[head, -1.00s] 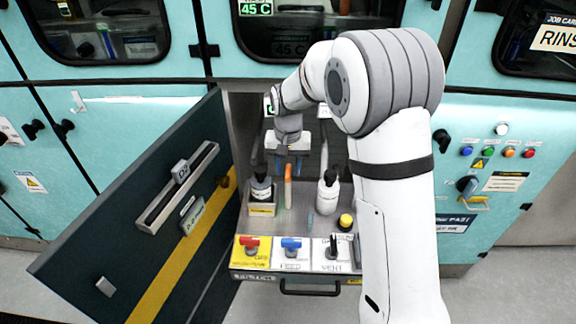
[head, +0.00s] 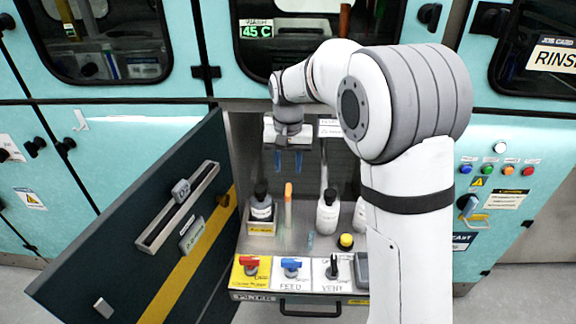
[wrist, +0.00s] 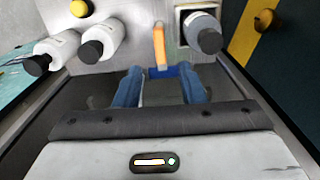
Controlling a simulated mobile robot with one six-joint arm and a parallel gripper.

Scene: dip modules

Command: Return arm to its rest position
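My gripper (head: 289,160) is raised inside the open cabinet in the head view, above its tray. My arm reaches in from the right front, bent at the elbow.
The open dark door (head: 130,225) stands to the left. A dark-capped bottle in a holder (head: 261,208) and white bottles (head: 327,213) stand on the tray. A yellow knob (head: 346,241) and a panel with red, blue and black handles (head: 290,270) lie in front.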

